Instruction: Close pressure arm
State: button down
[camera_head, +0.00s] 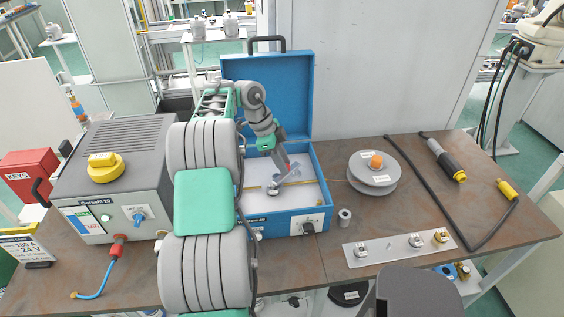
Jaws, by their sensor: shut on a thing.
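The open blue wire feeder case (322,190) stands mid-bench with its lid (290,95) raised. My arm reaches into it from the left. My gripper (285,172) points down inside the case, low over its pale floor. It is shut on a small grey lever-like part, which I take to be the pressure arm (292,177). The part looks tilted, with its upper end toward the right. My fingers and the small scale hide exactly how they meet it and whether it touches the parts below.
A grey welding power source (115,165) stands at left. A wire spool (373,175) with an orange hub sits right of the case. A small cylinder (344,217), a metal strip (400,248) with small parts and a torch (445,158) with black cable occupy the right side.

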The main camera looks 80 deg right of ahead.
jog(key=c, duration=1.1)
grip_release()
jog(key=shift+r, duration=0.1)
jog(key=p+v, duration=0.3)
jog(key=v, duration=0.4)
jog(key=shift+r, duration=0.35)
jog(key=shift+w, duration=0.1)
